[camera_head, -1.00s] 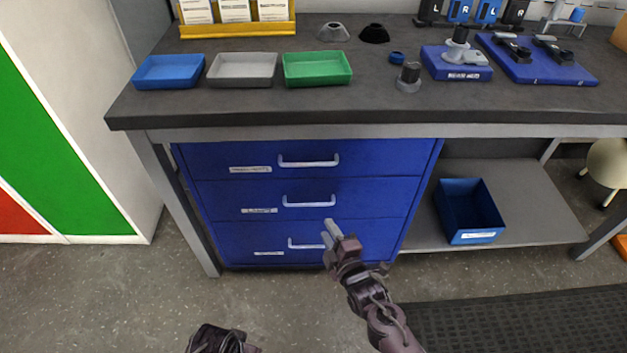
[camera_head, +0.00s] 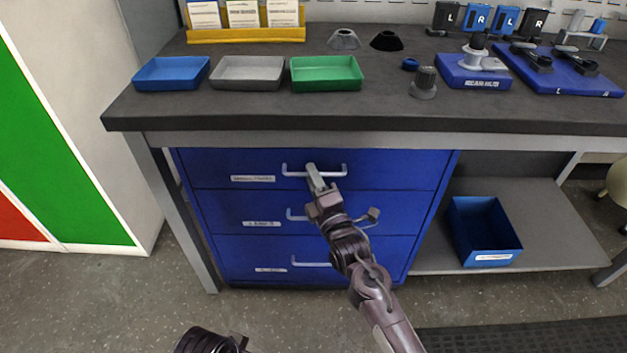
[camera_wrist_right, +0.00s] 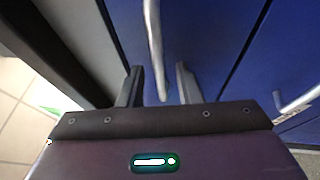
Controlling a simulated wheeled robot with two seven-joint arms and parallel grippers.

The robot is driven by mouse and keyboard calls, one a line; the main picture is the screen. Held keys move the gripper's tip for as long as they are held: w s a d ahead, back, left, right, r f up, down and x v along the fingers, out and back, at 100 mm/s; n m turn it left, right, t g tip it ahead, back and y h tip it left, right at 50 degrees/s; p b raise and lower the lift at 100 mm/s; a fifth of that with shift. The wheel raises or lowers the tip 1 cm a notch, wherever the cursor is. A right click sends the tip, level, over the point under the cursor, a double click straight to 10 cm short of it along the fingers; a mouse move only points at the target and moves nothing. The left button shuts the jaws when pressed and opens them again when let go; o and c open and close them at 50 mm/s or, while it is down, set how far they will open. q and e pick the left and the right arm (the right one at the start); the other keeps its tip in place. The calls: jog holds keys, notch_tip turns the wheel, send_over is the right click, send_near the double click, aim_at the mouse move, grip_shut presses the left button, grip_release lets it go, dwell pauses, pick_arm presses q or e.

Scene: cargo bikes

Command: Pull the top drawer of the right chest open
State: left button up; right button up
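A blue chest with three drawers stands under the workbench. Its top drawer (camera_head: 400,166) is shut and has a pale bar handle (camera_head: 333,170) and a white label. My right gripper (camera_head: 315,177) is at the handle, its fingers overlapping it in the head view. In the right wrist view, the fingers of the right gripper (camera_wrist_right: 160,88) are apart, and the handle (camera_wrist_right: 155,45) runs in between them, with gaps on both sides. My left gripper (camera_head: 210,341) shows only partly at the bottom edge; its fingers cannot be made out.
The middle drawer (camera_head: 400,212) and bottom drawer (camera_head: 385,255) are shut. The workbench top (camera_head: 250,112) overhangs the chest. A blue bin (camera_head: 485,235) sits on the low shelf to the right. The floor in front is clear, with a dark mat (camera_head: 530,338) at right.

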jog(key=shift+c, duration=0.2)
grip_shut()
pick_arm(q)
jog(key=shift+r, duration=0.1)
pick_arm(e)
jog(key=shift+s, duration=0.1)
